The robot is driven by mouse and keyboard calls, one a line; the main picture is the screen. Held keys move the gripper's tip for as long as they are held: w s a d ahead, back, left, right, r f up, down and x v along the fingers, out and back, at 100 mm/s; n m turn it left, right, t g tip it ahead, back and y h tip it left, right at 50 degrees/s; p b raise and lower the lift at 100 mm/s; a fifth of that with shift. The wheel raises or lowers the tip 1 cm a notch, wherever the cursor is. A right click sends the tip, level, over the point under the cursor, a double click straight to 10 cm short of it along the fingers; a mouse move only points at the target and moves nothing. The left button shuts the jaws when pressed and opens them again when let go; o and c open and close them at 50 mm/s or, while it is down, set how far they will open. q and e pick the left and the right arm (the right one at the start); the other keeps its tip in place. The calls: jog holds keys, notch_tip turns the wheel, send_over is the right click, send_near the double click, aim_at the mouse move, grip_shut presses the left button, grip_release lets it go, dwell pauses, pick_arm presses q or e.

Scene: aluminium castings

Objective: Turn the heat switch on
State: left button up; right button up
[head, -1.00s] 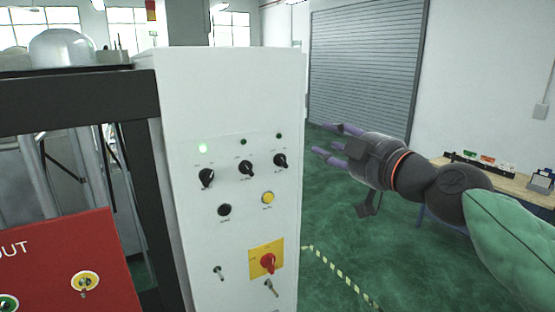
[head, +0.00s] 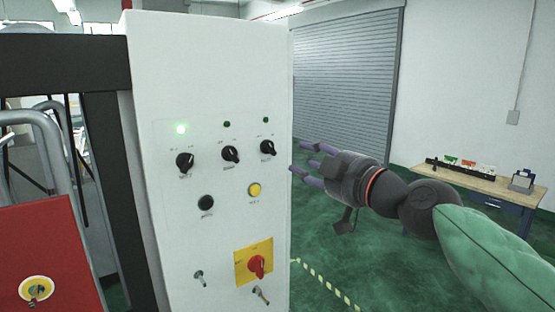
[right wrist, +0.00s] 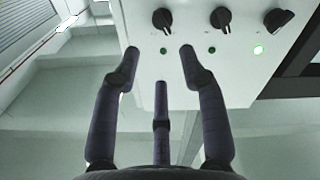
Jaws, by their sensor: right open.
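The white control cabinet (head: 215,80) carries a row of three black rotary switches: left (head: 185,162), middle (head: 231,154) and right (head: 268,147). Their labels are too small to read, so I cannot tell which is the heat switch. Above the left one a green lamp (head: 181,129) glows; the lamps above the other two are dark. My right gripper (head: 302,160) is open and empty, just right of the cabinet's edge at switch height. In the right wrist view its spread fingers (right wrist: 160,62) point toward the panel, where the switches (right wrist: 220,19) appear upside down. My left gripper is not in view.
Below the switches are a black button (head: 206,202), a yellow button (head: 254,189), a red knob on a yellow plate (head: 240,269) and two keys. A red panel (head: 50,245) and dark frame stand at left. A workbench (head: 480,183) stands behind at right.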

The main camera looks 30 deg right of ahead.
aim_at(269, 148)
jog(key=w, duration=0.3)
jog(key=w+p, duration=0.1)
jog(key=w, duration=0.3)
jog(key=w+a, duration=0.1)
jog(key=w, duration=0.2)
jog(key=shift+w+p, duration=0.35)
jog(key=shift+p, duration=0.05)
grip_shut()
